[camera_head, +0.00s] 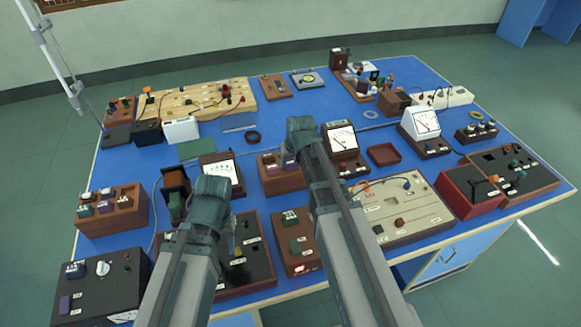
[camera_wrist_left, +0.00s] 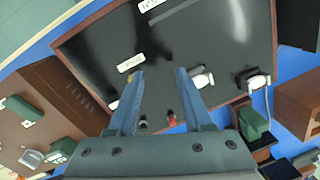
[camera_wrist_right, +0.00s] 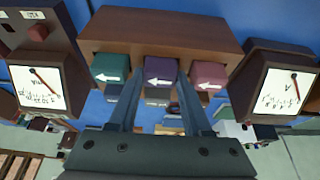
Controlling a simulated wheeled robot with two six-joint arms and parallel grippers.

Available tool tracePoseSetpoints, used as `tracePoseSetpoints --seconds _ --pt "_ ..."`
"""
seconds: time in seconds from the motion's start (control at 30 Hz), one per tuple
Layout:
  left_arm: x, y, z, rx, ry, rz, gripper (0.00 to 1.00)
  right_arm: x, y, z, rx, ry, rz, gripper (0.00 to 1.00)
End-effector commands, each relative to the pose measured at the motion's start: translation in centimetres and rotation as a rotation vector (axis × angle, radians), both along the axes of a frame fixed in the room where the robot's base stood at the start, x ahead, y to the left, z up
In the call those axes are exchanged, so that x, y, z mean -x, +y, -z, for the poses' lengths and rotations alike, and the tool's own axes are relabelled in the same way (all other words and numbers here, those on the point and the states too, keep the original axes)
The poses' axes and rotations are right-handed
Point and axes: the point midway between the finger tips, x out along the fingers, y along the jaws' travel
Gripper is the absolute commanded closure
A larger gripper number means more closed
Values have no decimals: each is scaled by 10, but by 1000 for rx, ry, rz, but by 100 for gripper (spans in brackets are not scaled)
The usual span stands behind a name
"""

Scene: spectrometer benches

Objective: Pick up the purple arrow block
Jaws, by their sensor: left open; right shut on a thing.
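The purple arrow block (camera_wrist_right: 160,72) shows a white arrow and sits in the middle of a brown wooden holder (camera_wrist_right: 165,32) in the right wrist view. A green arrow block (camera_wrist_right: 110,68) is on its left and a pink arrow block (camera_wrist_right: 209,75) on its right. My right gripper (camera_wrist_right: 157,78) is shut on the purple block, one finger on each side. In the head view my right gripper (camera_head: 301,130) hides part of this holder (camera_head: 283,182). My left gripper (camera_wrist_left: 160,74) is open and empty above a black panel board (camera_wrist_left: 222,40).
White-faced meters stand on both sides of the holder, one at left (camera_wrist_right: 38,88) and one at right (camera_wrist_right: 285,90). Other instruments crowd the blue table (camera_head: 150,165). A dark red tray (camera_head: 383,154) lies right of my right gripper in the head view.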

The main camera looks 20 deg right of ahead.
Motion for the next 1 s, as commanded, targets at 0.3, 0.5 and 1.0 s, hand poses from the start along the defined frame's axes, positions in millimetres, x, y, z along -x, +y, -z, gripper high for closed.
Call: tracePoseSetpoints --seconds 0.3,0.5,1.0 --pt "0 0 -1 0 0 0 50 0 0 -1 0 0 0 100" --pt "0 0 -13 0 0 0 50 0 0 -13 0 0 0 100" --pt "0 0 -42 0 0 0 50 45 -46 -42 0 0 5 100"
